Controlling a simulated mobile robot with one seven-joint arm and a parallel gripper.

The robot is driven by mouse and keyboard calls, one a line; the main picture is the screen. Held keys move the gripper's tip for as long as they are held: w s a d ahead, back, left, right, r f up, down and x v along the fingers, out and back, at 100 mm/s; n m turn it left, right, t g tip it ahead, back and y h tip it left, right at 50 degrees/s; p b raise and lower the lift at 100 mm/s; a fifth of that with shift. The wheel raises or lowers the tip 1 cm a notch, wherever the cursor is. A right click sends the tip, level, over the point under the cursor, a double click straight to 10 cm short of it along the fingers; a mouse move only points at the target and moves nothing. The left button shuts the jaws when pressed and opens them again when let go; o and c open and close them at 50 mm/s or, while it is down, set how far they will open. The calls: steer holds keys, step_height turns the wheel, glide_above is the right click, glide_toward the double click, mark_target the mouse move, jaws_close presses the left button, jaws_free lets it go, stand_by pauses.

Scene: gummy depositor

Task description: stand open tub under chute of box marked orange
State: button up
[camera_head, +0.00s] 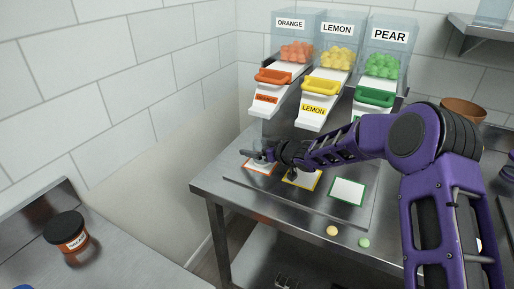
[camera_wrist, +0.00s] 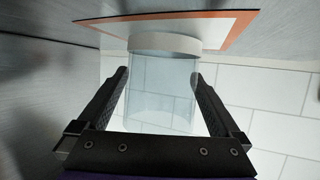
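The clear tub (camera_wrist: 162,95) with a white band is between my fingers in the wrist view, its band end at the orange-edged mat (camera_wrist: 222,27). My gripper (camera_wrist: 161,76) has a finger against each side of it, with no clear gap. In the head view my gripper (camera_head: 258,155) is low over the orange-bordered mat (camera_head: 262,168), below the chute (camera_head: 268,98) labelled orange. The tub is mostly hidden there. The box marked ORANGE (camera_head: 290,28) holds orange gummies and has an orange handle (camera_head: 273,76).
The lemon chute (camera_head: 313,108) and green-handled pear chute (camera_head: 374,97) stand to the right. A green-bordered mat (camera_head: 348,190) is empty. Two loose gummies lie near the table's front edge. A black-lidded jar (camera_head: 67,232) stands on the left counter. A brown bowl (camera_head: 463,110) stands at right.

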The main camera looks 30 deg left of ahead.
steer(key=shift+r, duration=0.1)
steer(key=shift+d+r, duration=0.15)
steer(key=shift+d, duration=0.05)
steer(key=v, duration=1)
steer(key=shift+s+d+r+p, duration=0.1)
steer(key=shift+d+r+p, duration=0.05)
steer(key=shift+d+p, duration=0.15)
steer(key=shift+s+d+r, duration=0.15)
steer(key=shift+s+d, duration=0.1)
steer(key=shift+d, duration=0.15)
